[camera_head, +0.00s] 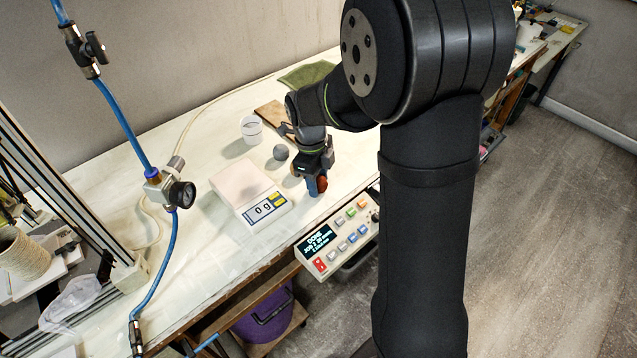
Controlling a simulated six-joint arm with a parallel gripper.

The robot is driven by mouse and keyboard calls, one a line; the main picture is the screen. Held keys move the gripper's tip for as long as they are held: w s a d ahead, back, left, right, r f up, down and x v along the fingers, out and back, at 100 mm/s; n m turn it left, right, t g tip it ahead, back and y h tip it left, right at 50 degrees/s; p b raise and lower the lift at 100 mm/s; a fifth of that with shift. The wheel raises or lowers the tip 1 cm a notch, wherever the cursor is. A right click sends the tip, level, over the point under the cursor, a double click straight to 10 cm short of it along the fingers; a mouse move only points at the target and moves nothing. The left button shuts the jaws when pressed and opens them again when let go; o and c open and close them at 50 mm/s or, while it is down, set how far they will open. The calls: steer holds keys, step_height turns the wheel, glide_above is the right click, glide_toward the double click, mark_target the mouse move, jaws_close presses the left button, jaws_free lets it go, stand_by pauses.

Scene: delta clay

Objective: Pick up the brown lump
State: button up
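A small reddish-brown lump (321,184) shows at the fingertips of my gripper (315,186), over the right part of the white table. The gripper points down, just right of the scale. A dark finger is in front of the lump's left side and hides part of it. I cannot tell whether the fingers press on the lump or only stand around it, nor whether the lump touches the table.
A white scale (240,183) reading 0 g stands left of the gripper. A grey ball (281,152), a white cup (251,130), a brown board (272,115) and a green cloth (306,75) lie behind. A button panel (338,238) is at the front edge. A blue hose (122,120) hangs at left.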

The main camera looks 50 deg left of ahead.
mark_target(319, 178)
steer(key=shift+r, duration=0.1)
steer(key=shift+c, duration=0.3)
step_height(319, 178, up, 4)
steer(key=shift+r, duration=0.15)
steer(key=w+d+r, duration=0.6)
steer(key=d, duration=0.4)
steer(key=shift+r, duration=0.25)
stand_by(0.3)
steer(key=a+r+n, duration=0.2)
steer(key=a, duration=0.6)
steer(key=a+r+n, duration=0.2)
steer(key=a, duration=0.7)
steer(key=s+a+n, duration=0.3)
steer(key=s+a, duration=0.1)
steer(key=a, duration=0.5)
steer(key=s+a+n, duration=0.2)
steer(key=s+a, duration=0.1)
steer(key=a, duration=0.6)
steer(key=shift+t+y, duration=0.3)
steer(key=shift+t, duration=0.1)
steer(key=shift+s+d+f, duration=0.1)
steer(key=shift+d+f, duration=0.05)
steer(key=shift+f, duration=1.05)
steer(key=shift+d+f, duration=0.1)
steer(key=shift+f, duration=1.1)
